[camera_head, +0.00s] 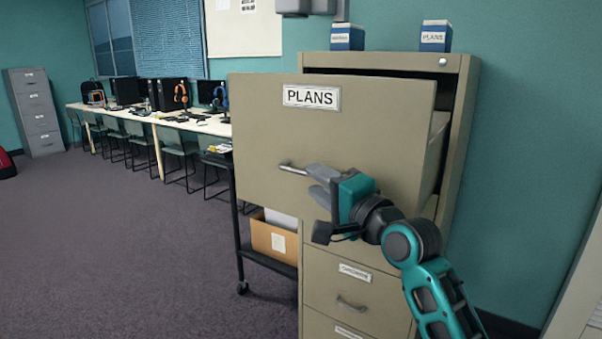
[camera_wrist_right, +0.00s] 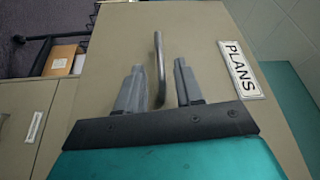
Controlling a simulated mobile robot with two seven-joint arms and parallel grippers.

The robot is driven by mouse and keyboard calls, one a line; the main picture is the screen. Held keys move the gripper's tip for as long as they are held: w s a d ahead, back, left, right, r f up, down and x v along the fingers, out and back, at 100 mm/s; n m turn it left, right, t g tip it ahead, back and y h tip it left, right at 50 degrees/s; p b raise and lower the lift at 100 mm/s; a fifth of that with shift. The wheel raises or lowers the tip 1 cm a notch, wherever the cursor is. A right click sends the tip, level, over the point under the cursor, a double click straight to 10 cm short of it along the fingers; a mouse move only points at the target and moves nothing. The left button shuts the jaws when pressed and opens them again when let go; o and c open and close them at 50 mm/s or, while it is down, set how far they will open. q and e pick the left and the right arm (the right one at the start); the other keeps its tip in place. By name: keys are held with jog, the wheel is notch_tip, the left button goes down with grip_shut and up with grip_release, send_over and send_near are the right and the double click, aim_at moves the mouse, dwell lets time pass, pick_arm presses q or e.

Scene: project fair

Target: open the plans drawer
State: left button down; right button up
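The plans drawer (camera_head: 260,130) is the top drawer of a beige filing cabinet (camera_head: 467,120). It carries a white PLANS label (camera_head: 311,97) and stands pulled well out, with a dark gap behind its front. Its metal bar handle (camera_head: 292,169) also shows in the right wrist view (camera_wrist_right: 158,50). My right gripper (camera_head: 312,182) is at the handle. In the right wrist view its two fingers (camera_wrist_right: 158,78) stand apart, one on each side of the bar, with a visible gap on both sides. My left gripper is not in view.
Two small blue-and-white boxes (camera_head: 347,37) (camera_head: 436,36) stand on the cabinet top. A lower drawer (camera_head: 335,290) is shut. A dark cart (camera_head: 240,245) with a cardboard box (camera_head: 268,238) stands left of the cabinet. The carpet (camera_head: 120,260) at left is clear.

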aim_at(301, 171)
jog(key=shift+x, duration=3)
grip_shut()
